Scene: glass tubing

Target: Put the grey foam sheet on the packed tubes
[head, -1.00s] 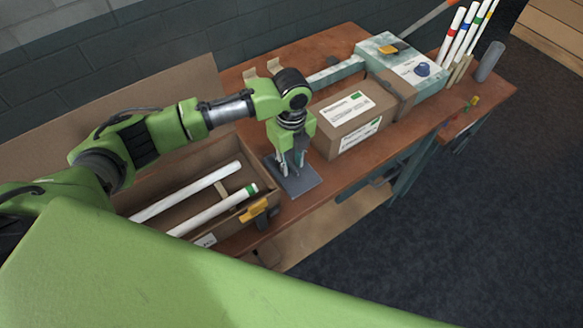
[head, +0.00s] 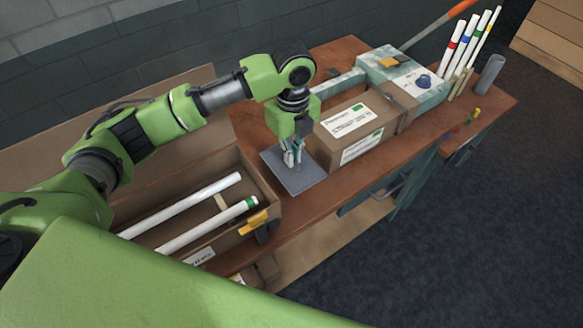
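The grey foam sheet (head: 286,181) is a flat dark square between the open carton and the closed parcel. My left gripper (head: 291,161) points down at its middle and appears shut on it; the exact contact is too small to see. The sheet seems held just above the bench. Two white tubes, a plain one (head: 185,203) and one with a green band (head: 205,224), lie side by side in the open cardboard carton (head: 262,183), left of the sheet. My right gripper is not in view.
The wooden bench (head: 325,187) carries a closed, labelled parcel (head: 345,139) right of the sheet. Beyond it are a pale green machine (head: 420,72), several upright banded tubes (head: 468,45) and a grey cylinder (head: 489,75). A yellow-handled tool (head: 254,222) sits at the carton's front right corner.

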